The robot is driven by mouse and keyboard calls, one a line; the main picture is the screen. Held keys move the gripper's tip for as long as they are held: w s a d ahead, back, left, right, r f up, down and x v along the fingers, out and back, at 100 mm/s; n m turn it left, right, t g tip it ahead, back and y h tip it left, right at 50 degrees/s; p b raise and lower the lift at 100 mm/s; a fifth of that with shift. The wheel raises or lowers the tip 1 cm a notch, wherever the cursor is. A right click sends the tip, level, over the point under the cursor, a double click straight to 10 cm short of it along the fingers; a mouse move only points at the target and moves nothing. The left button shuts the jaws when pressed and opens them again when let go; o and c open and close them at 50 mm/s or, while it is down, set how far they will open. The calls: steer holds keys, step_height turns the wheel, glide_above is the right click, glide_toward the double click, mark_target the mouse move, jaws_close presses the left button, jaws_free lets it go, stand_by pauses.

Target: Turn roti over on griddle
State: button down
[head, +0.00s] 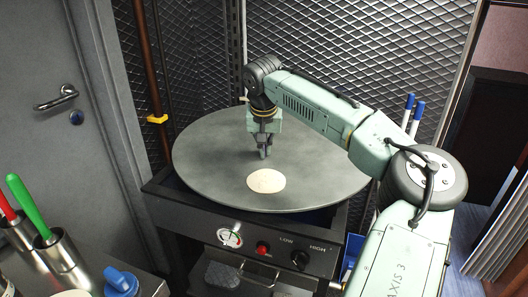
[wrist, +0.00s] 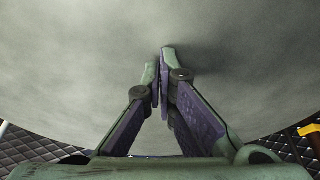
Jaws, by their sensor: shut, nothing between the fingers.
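The roti (head: 266,181) is a pale, flat round disc lying on the front part of the griddle (head: 205,165), a large round grey plate on a dark stand. My gripper (head: 264,155) points down over the middle of the griddle, behind the roti and apart from it. In the wrist view the fingertips of my gripper (wrist: 162,55) are together and hold nothing. Below them is only the bare grey griddle surface (wrist: 80,60); the roti does not show there. I cannot tell whether the fingertips touch the plate.
The griddle's stand has a front panel (head: 240,240) with a gauge and knobs. Metal cups (head: 62,262) with red and green handled tools stand at the lower left. Mesh walls (head: 190,60) rise behind the griddle. Its left part is bare.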

mark_target(262, 180)
steer(key=s, duration=0.3)
steer(key=shift+p, duration=0.35)
steer(key=shift+s+a+f, duration=0.1)
steer(key=shift+s, duration=0.35)
steer(key=shift+s+a+f, duration=0.1)
steer(key=shift+s, duration=0.2)
steer(key=s+b, duration=0.1)
steer(key=s, duration=0.6)
steer(key=shift+s+a+b, duration=0.1)
steer(key=shift+a+b, duration=0.1)
steer(key=shift+b, duration=0.15)
